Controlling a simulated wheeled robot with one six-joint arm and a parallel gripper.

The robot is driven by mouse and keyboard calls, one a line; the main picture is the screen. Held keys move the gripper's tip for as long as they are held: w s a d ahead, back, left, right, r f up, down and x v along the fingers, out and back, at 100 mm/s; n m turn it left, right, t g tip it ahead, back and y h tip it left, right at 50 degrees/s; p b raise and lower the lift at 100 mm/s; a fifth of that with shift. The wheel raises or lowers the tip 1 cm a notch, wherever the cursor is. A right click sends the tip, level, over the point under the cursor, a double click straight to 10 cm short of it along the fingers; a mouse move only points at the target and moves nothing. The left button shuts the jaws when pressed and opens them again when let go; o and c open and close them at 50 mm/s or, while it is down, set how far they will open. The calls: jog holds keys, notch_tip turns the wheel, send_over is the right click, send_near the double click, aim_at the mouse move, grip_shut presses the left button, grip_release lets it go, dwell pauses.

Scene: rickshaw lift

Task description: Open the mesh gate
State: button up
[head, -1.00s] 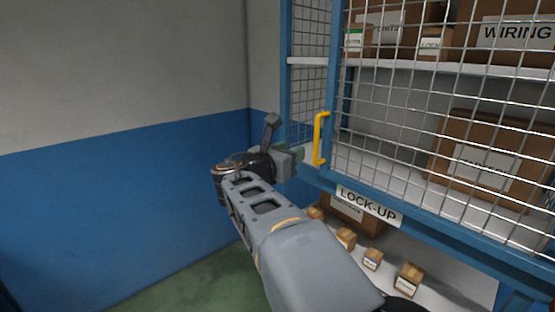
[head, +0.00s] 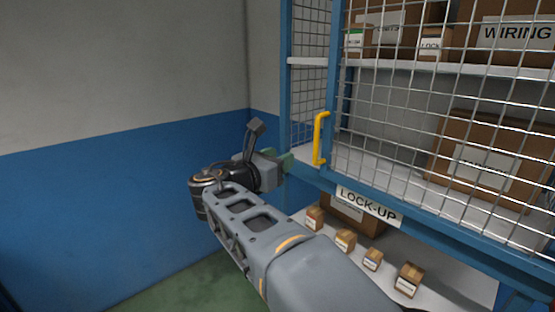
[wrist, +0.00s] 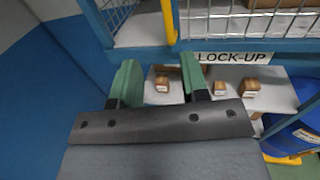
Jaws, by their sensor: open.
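The mesh gate (head: 400,130) is a blue-framed wire panel over the shelves, on the right of the head view. Its frame lies close to the cage post and I cannot tell if it stands slightly ajar. A yellow handle (head: 320,138) stands upright on its left edge; its lower part shows at the top of the wrist view (wrist: 168,22). My gripper (head: 288,162) is just left of and below the handle, apart from it. In the wrist view its two green fingers (wrist: 160,78) are spread with nothing between them, and the handle is beyond them.
Small boxes (head: 345,240) stand on the low shelf. A blue drum (wrist: 297,130) is at right in the wrist view. A blue and grey wall (head: 110,200) is at left.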

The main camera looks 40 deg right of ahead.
jog(key=shift+w, duration=0.1)
jog(key=n+g+p, duration=0.6)
jog(key=n+g, duration=0.1)
jog(key=n, duration=2.5)
send_over(315, 159)
jog(key=shift+w+d, duration=0.25)
jog(key=shift+d, duration=0.05)
